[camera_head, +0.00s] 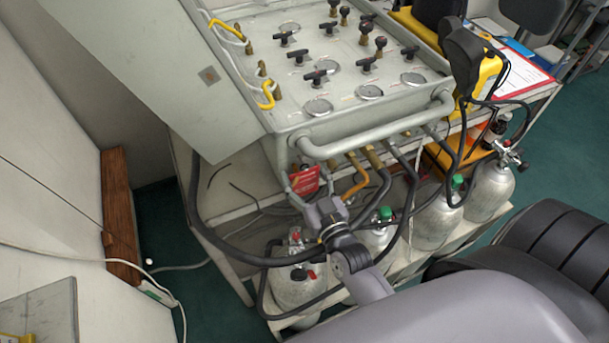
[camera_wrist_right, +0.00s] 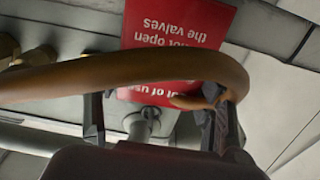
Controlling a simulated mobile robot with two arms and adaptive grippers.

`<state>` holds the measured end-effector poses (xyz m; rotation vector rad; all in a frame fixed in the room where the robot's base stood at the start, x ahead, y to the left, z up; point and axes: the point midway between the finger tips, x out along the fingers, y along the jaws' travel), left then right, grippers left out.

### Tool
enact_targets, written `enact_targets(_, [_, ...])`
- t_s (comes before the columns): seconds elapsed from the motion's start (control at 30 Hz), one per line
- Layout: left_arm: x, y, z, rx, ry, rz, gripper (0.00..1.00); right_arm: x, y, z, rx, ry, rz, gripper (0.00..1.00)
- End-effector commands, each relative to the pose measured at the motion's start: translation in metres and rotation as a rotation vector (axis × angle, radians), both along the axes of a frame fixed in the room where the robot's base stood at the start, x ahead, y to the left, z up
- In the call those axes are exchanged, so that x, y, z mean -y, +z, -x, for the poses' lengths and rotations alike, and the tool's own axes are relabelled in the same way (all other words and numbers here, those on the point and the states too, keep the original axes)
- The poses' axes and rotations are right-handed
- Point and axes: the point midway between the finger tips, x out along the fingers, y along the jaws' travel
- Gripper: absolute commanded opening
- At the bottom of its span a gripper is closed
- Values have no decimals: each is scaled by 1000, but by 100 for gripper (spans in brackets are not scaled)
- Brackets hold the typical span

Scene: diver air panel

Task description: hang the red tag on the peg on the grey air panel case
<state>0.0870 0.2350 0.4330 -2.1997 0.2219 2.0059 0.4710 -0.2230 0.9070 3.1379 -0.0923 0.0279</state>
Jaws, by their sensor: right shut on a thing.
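My right gripper (camera_head: 305,198) is at the front of the grey air panel case (camera_head: 410,126), below the left end of its tubular handle. It is shut on the red tag (camera_head: 305,181). In the right wrist view, the red tag (camera_wrist_right: 185,25) shows white upside-down print beyond the fingers (camera_wrist_right: 160,125). A brown hose (camera_wrist_right: 120,75) crosses in front of the tag and hides part of it. A grey rounded stub (camera_wrist_right: 140,122) shows between the fingers; I cannot tell whether it is the peg. Whether the tag touches the peg is hidden. My left gripper is out of view.
Black hoses (camera_head: 372,190) and an orange hose (camera_head: 356,180) hang from brass fittings, close right of my gripper. Silver cylinders (camera_head: 437,222) stand on the shelf below. The open case lid (camera_head: 165,75) is at left. A wooden board (camera_head: 118,215) leans on the wall.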

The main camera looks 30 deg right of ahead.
Motion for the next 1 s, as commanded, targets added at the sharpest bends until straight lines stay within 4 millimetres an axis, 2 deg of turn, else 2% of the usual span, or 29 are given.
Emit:
enact_targets(0.07, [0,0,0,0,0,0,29,0,0,0,0,0,0,44])
enact_targets(0.1, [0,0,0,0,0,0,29,0,0,0,0,0,0,65])
enact_targets(0.43, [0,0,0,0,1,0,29,0,0,0,0,0,0,87])
enact_targets(0.77, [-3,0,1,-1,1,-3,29,1,0,1,0,-2,1,87])
enact_targets(1.0, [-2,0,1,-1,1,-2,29,0,-1,21,-2,-2,4,87])
